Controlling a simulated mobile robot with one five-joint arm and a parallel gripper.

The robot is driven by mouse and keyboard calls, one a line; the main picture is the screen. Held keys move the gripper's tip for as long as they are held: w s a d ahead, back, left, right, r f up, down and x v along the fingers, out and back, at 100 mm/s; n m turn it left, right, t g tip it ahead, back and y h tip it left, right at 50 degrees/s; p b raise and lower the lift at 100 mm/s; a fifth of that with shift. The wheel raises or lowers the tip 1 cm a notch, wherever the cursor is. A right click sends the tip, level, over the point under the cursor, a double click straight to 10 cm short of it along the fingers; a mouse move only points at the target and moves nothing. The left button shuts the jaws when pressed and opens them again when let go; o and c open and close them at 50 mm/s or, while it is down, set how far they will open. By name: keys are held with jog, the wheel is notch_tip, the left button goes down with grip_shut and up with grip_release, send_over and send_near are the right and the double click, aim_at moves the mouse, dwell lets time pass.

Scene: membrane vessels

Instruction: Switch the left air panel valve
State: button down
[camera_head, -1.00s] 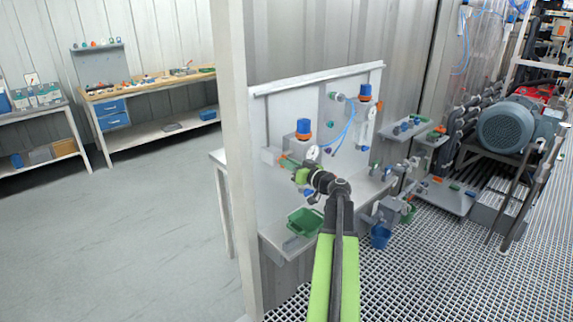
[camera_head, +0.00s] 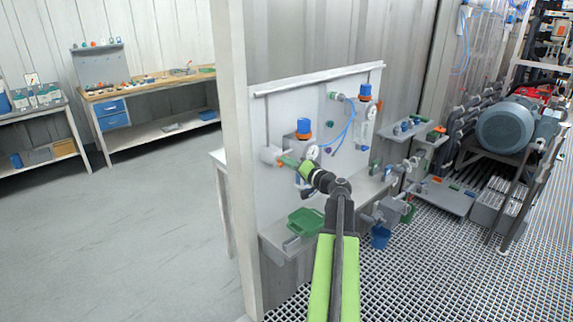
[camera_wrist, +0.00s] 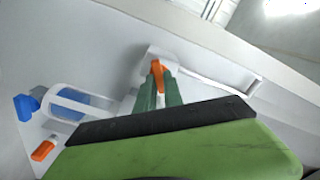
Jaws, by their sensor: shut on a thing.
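The left air panel valve is a small pale block (camera_head: 269,154) on the left of the white air panel. Its orange handle (camera_wrist: 157,74) shows in the wrist view between the green fingertips. My gripper (camera_wrist: 160,84) is shut on this handle, one finger on each side. The wrist view shows the handle standing roughly in line with the fingers.
A blue-capped regulator (camera_head: 303,127) and a round gauge (camera_head: 313,152) sit close beside my gripper. A green tray (camera_head: 306,221) is on the shelf below. A pale post (camera_head: 236,180) stands left of the panel. Blue hoses (camera_head: 347,125) hang farther right.

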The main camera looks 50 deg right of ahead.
jog(key=m, duration=0.7)
jog(key=shift+d, duration=0.15)
dwell(0.4)
jog(key=c, duration=1.5)
grip_release()
jog(key=shift+c, duration=0.2)
jog(key=shift+o, duration=0.4)
jog(key=shift+f, duration=0.1)
jog(key=s+a, duration=0.1)
jog(key=s, duration=1.6)
jog(key=shift+s+a, duration=0.15)
jog(key=shift+a, duration=0.05)
